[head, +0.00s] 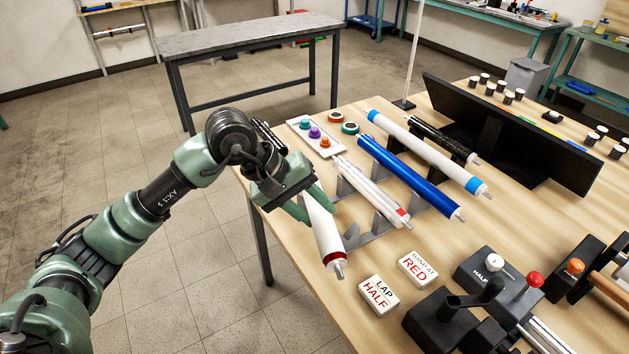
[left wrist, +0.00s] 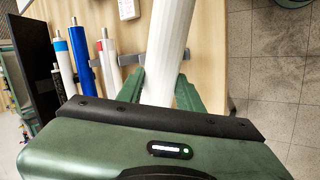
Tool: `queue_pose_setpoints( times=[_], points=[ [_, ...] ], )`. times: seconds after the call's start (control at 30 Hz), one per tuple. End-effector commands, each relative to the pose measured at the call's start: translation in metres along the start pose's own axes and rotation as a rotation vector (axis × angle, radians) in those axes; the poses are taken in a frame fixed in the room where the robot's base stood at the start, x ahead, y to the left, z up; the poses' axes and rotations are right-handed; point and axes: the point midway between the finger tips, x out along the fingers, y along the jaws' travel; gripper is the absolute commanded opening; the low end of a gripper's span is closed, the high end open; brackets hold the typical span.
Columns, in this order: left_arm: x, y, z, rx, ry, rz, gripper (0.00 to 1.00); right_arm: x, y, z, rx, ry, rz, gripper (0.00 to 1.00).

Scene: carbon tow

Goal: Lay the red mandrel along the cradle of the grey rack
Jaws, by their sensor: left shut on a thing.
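My left gripper (head: 307,202) is shut on a white mandrel with a dark red band (head: 327,238) near its end and a thin metal tip. The mandrel slants over the table's left edge, beside the grey rack (head: 381,223). In the left wrist view the white mandrel (left wrist: 170,40) runs between the fingers of my left gripper (left wrist: 172,88). The rack bears a white mandrel with a red mark (head: 372,188) and a blue mandrel (head: 410,178). The rack's left side is partly hidden behind the held mandrel. My right gripper is not in view.
A white mandrel with blue ends (head: 430,153) and a black mandrel (head: 441,138) lie further right. A black panel (head: 515,130) stands behind them. Two label blocks (head: 378,295) and a black clamp device (head: 455,325) are at the front. A white button plate (head: 315,136) lies behind.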

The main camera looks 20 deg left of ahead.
Motion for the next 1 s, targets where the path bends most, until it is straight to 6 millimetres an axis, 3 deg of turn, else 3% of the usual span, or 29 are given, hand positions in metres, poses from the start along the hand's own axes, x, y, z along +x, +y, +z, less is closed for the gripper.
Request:
queue_pose_setpoints(
  times=[0.1, 0.3, 0.73, 1.0],
  points=[
    [0.008, 0.024, -0.032, -0.135, 0.098, 0.005, 0.00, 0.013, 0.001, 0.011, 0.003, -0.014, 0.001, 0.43],
    [0.008, 0.043, -0.056, -0.255, 0.172, 0.002, 0.00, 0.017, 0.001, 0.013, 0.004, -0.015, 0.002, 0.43],
    [0.011, 0.041, -0.057, -0.266, 0.176, -0.001, 0.00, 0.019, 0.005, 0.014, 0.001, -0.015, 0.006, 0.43],
    [0.033, 0.027, -0.057, -0.267, 0.175, 0.000, 0.00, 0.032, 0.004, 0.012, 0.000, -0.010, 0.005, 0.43]
  ],
)
